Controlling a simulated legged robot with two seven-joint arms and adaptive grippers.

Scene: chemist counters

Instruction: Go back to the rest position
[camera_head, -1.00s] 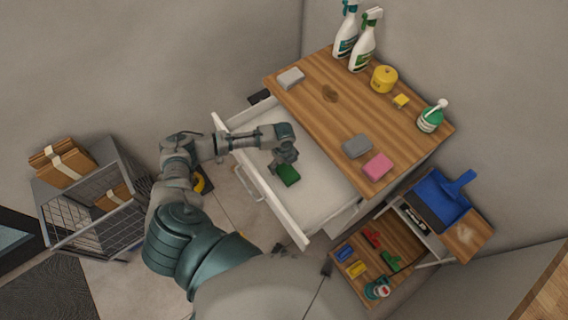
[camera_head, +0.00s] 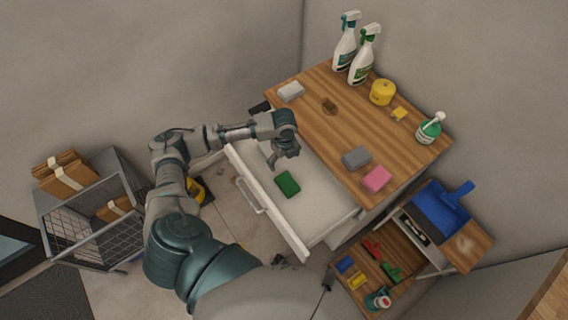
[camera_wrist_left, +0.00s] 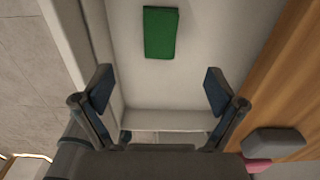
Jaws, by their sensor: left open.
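My left gripper (camera_head: 284,153) is open and empty above the open white drawer (camera_head: 322,201). In the left wrist view its two fingers (camera_wrist_left: 160,92) stand wide apart. A green sponge (camera_head: 288,184) lies on the drawer floor, apart from the gripper; it also shows in the left wrist view (camera_wrist_left: 160,32), beyond the fingertips. My right gripper is not in view.
The wooden counter (camera_head: 325,128) holds sponges, spray bottles (camera_head: 364,56), a yellow tub (camera_head: 382,92) and a pump bottle (camera_head: 429,129). A wire basket (camera_head: 90,235) stands at the left. A low shelf with a blue dustpan (camera_head: 440,208) stands at the right.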

